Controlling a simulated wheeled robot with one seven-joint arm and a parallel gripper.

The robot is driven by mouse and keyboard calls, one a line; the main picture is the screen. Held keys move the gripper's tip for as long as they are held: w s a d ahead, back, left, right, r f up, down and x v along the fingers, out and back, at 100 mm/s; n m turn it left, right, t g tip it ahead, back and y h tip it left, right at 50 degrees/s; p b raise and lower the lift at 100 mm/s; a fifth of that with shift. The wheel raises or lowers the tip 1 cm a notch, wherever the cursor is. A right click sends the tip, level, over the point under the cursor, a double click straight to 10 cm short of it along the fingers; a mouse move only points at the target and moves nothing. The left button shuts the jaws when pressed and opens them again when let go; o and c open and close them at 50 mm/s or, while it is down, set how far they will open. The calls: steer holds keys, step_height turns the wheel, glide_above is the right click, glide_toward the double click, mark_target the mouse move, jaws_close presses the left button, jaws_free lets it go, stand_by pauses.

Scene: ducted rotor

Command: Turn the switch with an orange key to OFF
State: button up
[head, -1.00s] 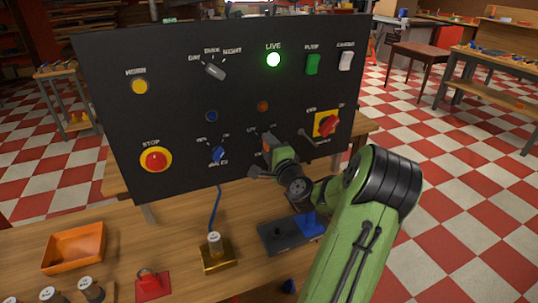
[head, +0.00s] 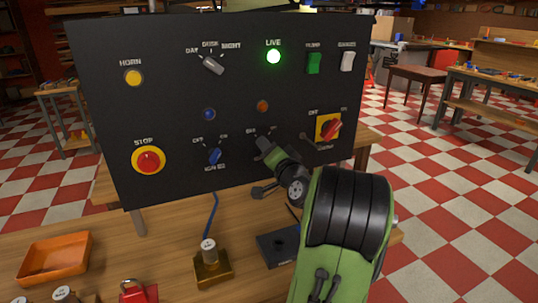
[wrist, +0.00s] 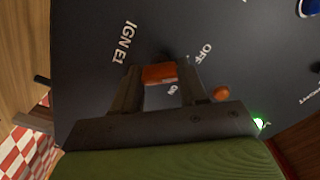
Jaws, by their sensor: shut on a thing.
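The switch's orange key (wrist: 158,74) sits between my gripper's fingers in the wrist view, and the fingers are shut on it. Near it on the black panel (head: 115,115) are the words IGN E1, OFF and ON. In the wrist view OFF lies up and right of the key, and ON lies just below it, partly covered by a finger. I cannot tell exactly which word the key points at. In the head view my gripper (head: 264,144) is against the lower middle of the panel and hides the key.
A blue key switch (head: 214,157) is left of my gripper, and a red rotary switch (head: 330,128) on yellow is right. A red STOP button (head: 148,160) is at lower left. The LIVE lamp (head: 273,56) glows green. A brass-coloured block (head: 212,268) stands on the bench below.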

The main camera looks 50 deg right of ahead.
steer(key=shift+f, duration=0.1)
stand_by(0.3)
steer(key=o, duration=1.1)
steer(key=shift+c, duration=0.2)
steer(key=v, duration=1.5)
steer(key=shift+s+a, duration=0.2)
steer(key=shift+s, duration=0.1)
